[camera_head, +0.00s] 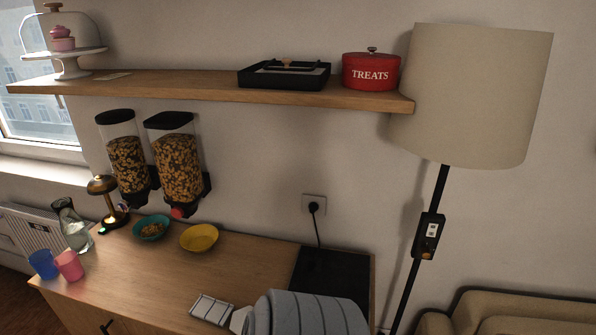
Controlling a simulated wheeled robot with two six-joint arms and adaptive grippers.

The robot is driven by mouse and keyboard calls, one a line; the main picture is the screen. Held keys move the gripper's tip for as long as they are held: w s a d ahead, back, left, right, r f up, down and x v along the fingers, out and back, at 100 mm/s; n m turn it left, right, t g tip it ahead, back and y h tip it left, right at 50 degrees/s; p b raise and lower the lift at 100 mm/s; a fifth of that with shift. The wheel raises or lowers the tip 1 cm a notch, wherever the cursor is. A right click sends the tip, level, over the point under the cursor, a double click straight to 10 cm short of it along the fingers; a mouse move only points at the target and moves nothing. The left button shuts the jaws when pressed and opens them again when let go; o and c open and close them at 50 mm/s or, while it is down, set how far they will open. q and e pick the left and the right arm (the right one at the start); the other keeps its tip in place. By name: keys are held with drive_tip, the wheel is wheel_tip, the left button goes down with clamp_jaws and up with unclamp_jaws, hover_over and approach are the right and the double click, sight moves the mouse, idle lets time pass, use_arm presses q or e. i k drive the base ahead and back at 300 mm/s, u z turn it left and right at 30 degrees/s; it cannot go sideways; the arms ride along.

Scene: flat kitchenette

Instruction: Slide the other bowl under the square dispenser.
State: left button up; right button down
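Two wall-mounted dispensers with black lids hold brown pellets. The square dispenser (178,165) is on the right, and a rounder dispenser (127,163) is on the left. A teal bowl (139,235) with some pellets in it stands on the wooden counter below the dispensers, left of the square one's red-tipped outlet (178,213). A yellow bowl (199,238), seemingly empty, stands apart from it, to the right of that outlet. Neither of my grippers is in view.
A brass lamp (104,187), glass carafe (73,230), blue cup (43,265) and pink cup (69,265) stand at the counter's left. A black slab (330,272) and grey ribbed object (305,315) are at right. The counter (150,275) before the bowls is clear.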

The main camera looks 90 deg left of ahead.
sight(199, 240)
drive_tip(key=u, duration=4.25)
drive_tip(key=i, duration=0.25)
drive_tip(key=u, duration=0.05)
